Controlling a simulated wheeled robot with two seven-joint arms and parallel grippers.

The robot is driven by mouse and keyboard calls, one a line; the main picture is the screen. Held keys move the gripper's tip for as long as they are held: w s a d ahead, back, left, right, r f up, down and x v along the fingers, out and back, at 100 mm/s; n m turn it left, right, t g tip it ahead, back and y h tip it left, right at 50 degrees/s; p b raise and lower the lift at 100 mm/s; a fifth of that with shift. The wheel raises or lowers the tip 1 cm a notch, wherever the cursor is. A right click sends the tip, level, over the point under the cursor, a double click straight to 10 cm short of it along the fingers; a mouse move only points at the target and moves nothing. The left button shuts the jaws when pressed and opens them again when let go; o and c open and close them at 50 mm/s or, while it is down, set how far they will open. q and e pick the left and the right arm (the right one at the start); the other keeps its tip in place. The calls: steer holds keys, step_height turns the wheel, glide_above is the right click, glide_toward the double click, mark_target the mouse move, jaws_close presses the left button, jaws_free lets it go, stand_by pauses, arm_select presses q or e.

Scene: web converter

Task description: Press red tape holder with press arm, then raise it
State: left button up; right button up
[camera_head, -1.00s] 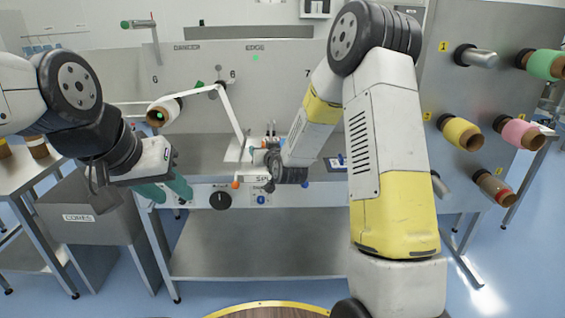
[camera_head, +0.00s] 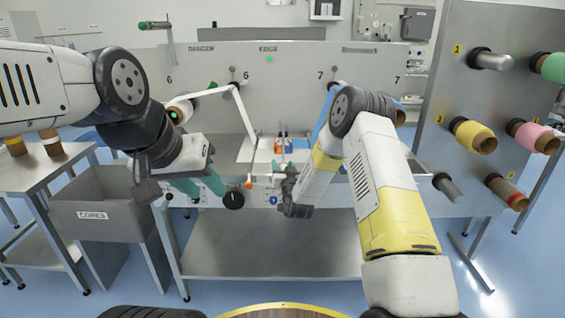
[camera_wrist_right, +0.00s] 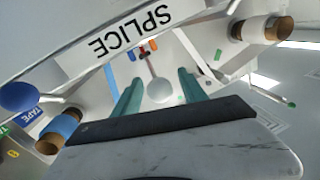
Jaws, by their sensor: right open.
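The red tape holder (camera_head: 278,146) looks orange-red and stands at the back of the white splice table, beside a blue one (camera_head: 289,145). In the right wrist view a small red part (camera_wrist_right: 145,51) shows beyond the fingers. A thin rod with a round pale end (camera_wrist_right: 159,90), which looks like the press arm, lies between my right fingertips, apart from both. My right gripper (camera_wrist_right: 160,91) is open and empty; in the head view my own wrist mostly hides it. My left gripper (camera_head: 200,184) has its teal fingers apart, left of the black dial, and looks empty.
A white web runs from a roll (camera_head: 180,109) down to the table. An orange knob (camera_head: 249,185), black dial (camera_head: 233,201) and blue button (camera_head: 272,200) line the front. A grey cores bin (camera_head: 105,217) stands left; a panel with colored rolls (camera_head: 476,138) stands right.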

steer(key=shift+w+a, duration=0.15)
steer(key=shift+w, duration=0.65)
jaws_close()
stand_by(0.9)
